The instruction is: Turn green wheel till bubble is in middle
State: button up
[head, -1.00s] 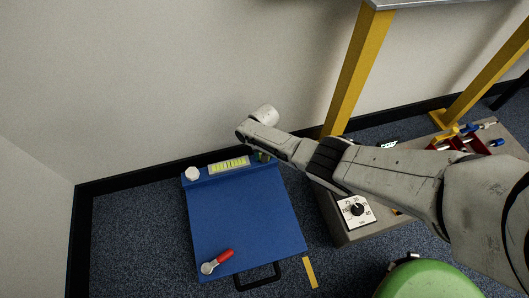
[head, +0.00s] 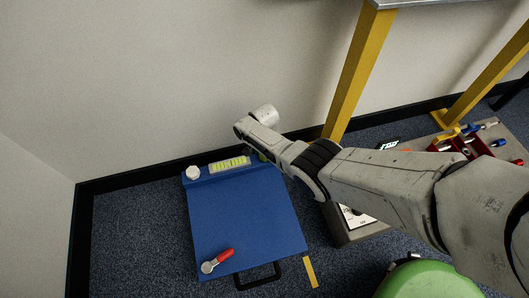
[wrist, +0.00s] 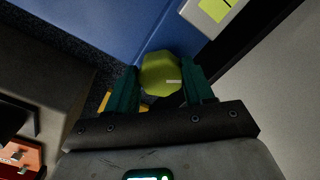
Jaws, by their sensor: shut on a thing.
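A blue board (head: 245,215) lies on the carpet by the wall, with a yellow-green level vial (head: 229,164) along its far edge. The bubble is too small to make out. A yellow-green, many-sided wheel (wrist: 160,74) with a pale mark on its face sits between the two dark green fingers of my gripper (wrist: 160,88) in the wrist view. The gripper is shut on this wheel. In the head view my gripper (head: 261,156) is at the board's far right corner, and my arm mostly hides the wheel. One end of the vial shows in the wrist view (wrist: 214,8).
A white knob (head: 193,173) stands at the board's far left corner and a red-handled lever (head: 218,260) at its near left. A grey box (head: 343,232) with a partly hidden dial is to the right. Yellow table legs (head: 357,70) stand behind.

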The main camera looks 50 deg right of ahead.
jog(key=shift+m, duration=0.3)
jog(key=shift+d, duration=0.1)
jog(key=o, duration=1)
jog(key=shift+o, duration=0.2)
notch_tip(320, 180, up, 11)
jog(key=p, duration=0.7)
jog(key=shift+p, duration=0.35)
jog(key=shift+f, duration=0.1)
